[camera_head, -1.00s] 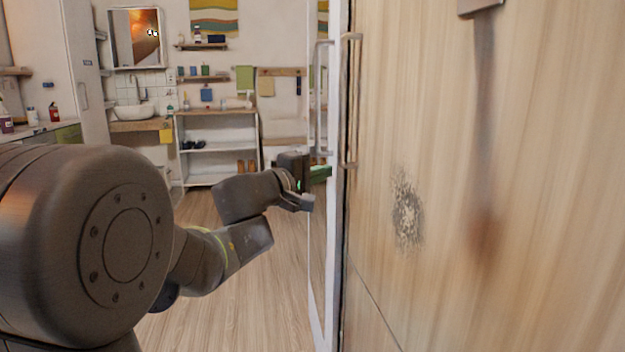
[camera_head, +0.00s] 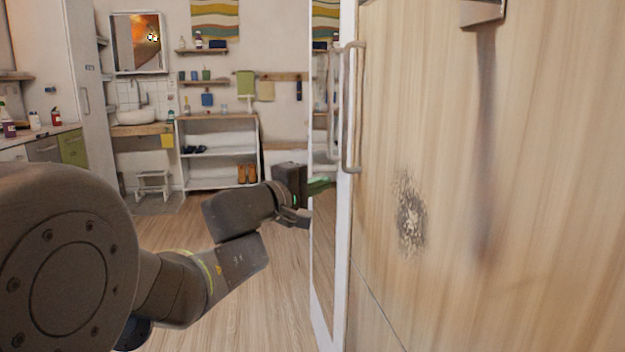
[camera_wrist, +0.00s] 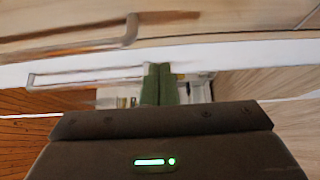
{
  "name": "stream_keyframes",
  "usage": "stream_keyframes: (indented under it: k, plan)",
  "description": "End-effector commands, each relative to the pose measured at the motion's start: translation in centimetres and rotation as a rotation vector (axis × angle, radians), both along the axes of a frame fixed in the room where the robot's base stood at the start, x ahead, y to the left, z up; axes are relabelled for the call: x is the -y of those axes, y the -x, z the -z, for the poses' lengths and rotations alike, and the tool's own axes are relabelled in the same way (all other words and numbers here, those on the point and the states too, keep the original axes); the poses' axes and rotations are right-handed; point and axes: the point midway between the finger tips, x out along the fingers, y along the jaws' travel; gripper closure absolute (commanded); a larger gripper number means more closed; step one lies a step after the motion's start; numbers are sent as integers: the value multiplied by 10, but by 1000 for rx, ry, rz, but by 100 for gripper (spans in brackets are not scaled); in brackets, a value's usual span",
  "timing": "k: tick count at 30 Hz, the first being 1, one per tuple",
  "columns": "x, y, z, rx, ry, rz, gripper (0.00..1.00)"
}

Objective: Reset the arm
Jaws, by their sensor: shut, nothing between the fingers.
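My gripper (camera_head: 320,186) is at the end of my bent arm, left of the wooden door and close to the mirrored panel's white edge in the head view. Its green fingers also show in the wrist view (camera_wrist: 159,84), side by side and together, with nothing between them. Part of the gripper is dark and small in the head view, so the exact gap to the panel is hard to tell.
A wooden door (camera_head: 450,200) with a metal handle (camera_head: 352,110) fills the right side. A mirrored panel with a white edge (camera_head: 345,230) stands beside my gripper. A white shelf (camera_head: 217,152), a step stool (camera_head: 153,186) and a sink (camera_head: 137,116) are at the back. The wooden floor (camera_head: 250,310) between is clear.

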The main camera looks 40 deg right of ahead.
Motion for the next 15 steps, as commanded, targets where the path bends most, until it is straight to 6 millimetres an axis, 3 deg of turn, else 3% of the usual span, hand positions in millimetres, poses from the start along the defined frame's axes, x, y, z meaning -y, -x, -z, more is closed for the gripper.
stream_keyframes:
  k: [6,15]
  plan:
    - [-6,38,0,1,1,2,100]
    - [-9,51,0,0,0,-1,100]
